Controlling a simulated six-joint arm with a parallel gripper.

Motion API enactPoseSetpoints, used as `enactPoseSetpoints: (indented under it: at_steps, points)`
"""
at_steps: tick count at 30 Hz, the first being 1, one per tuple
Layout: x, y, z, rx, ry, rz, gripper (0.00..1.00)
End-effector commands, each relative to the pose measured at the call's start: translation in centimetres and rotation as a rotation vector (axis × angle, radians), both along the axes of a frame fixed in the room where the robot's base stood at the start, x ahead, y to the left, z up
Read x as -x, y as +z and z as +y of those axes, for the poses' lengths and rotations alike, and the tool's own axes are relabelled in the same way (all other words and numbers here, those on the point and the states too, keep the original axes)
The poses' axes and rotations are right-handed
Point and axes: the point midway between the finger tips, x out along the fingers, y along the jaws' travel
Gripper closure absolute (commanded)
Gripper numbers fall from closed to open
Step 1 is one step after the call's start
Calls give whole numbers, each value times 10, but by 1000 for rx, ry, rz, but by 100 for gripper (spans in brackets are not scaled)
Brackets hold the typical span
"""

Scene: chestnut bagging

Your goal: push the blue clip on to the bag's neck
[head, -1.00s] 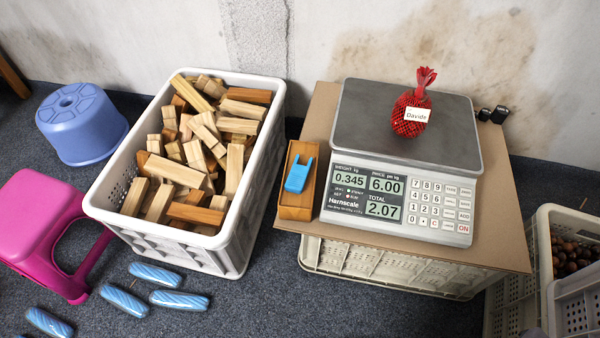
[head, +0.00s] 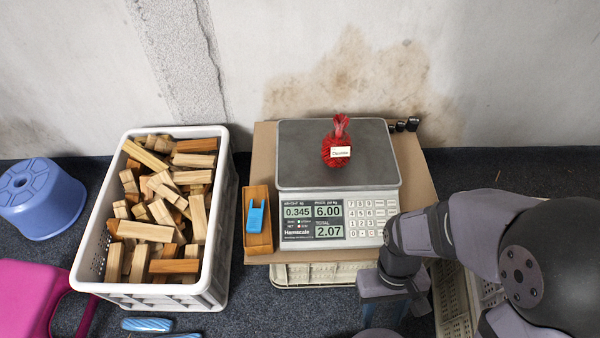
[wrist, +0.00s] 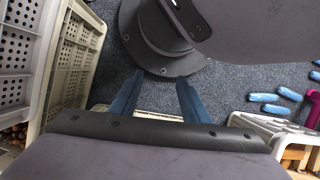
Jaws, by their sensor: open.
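The blue clip (head: 255,217) lies in a small wooden tray (head: 258,243) left of the scale, on the cardboard sheet. The red net bag (head: 337,150) stands upright on the scale's grey plate, its gathered neck (head: 340,124) pointing up and a white label on its front. The clip is apart from the neck. My gripper shows in the wrist view (wrist: 155,97) with two blue fingers spread and nothing between them. In the head view my arm is at the lower right, in front of the scale; the fingertips are mostly hidden there. The gripper is well away from clip and bag.
The scale (head: 315,215) reads 0.345, 6.00 and 2.07. A white crate of wood blocks (head: 215,255) stands left of it. A blue stool (head: 40,205), a pink stool (head: 25,290) and blue rolls (head: 147,324) are on the floor. Pale crates (wrist: 75,55) show left in the wrist view.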

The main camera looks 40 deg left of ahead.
Motion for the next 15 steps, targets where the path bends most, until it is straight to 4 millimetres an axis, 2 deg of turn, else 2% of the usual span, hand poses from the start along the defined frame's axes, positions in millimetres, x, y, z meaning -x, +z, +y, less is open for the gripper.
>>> enactPoseSetpoints:
  at_steps: [1, 5, 10, 15]
  points:
    - [5, 19, 19, 10, 78, 9, 58]
    - [18, 26, 75, 14, 253, 10, 58]
    - [44, 22, 154, -9, 416, -14, 58]
    - [59, 11, 231, -65, 439, -67, 58]
